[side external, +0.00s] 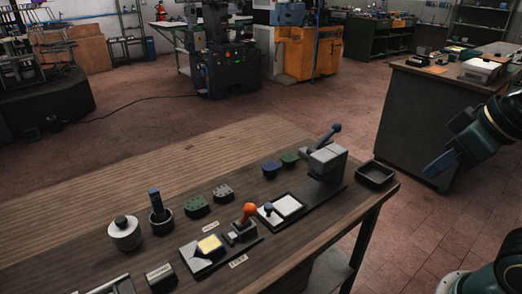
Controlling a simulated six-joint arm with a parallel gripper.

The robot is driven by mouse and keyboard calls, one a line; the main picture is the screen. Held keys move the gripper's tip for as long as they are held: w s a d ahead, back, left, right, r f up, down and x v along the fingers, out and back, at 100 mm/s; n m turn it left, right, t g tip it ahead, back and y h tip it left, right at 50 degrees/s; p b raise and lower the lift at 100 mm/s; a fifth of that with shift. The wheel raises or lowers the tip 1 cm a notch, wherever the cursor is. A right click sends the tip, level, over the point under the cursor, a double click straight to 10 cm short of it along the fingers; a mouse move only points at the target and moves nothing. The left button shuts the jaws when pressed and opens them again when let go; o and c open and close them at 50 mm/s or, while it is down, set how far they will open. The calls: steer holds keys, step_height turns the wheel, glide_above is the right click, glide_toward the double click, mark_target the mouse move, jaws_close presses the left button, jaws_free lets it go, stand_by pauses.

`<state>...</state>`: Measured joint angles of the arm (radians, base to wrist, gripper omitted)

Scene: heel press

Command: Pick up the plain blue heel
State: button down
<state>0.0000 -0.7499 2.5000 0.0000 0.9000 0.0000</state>
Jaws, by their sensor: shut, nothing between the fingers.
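The plain blue heel (271,166) is a small dark blue, half-round piece near the back edge of the wooden table, left of the grey press. A plain green heel (289,158) sits close to its right. My gripper (436,168) is at the right of the view, beyond the table's right end and well away from the blue heel. Its blue tip points down and left; it is shut and empty.
The press with a blue lever (326,158) stands right of the heels, and a black tray (375,173) lies at the table's right end.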

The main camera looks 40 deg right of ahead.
steer(key=c, duration=0.5)
jaws_free()
steer(key=shift+w, duration=0.1)
steer(key=w+a+m+g+y, duration=0.1)
steer(key=w+a+m, duration=0.35)
steer(key=w, duration=0.55)
steer(key=w+a+m+g+y, duration=0.1)
steer(key=w+a+m, duration=0.35)
steer(key=w, duration=0.45)
steer(key=w+a+f+m+g+y, duration=0.1)
steer(key=w+a+f+m, duration=0.3)
steer(key=w+a+f, duration=0.2)
steer(key=w+a+f+m+g+y, duration=0.1)
steer(key=w+a+f+m, duration=0.4)
steer(key=f, duration=0.6)
steer(key=w+a+g, duration=0.1)
steer(key=w+a, duration=0.1)
steer(key=shift+w+a+g+y, duration=0.15)
steer(key=shift+w+g+y, duration=0.15)
steer(key=shift+w, duration=0.05)
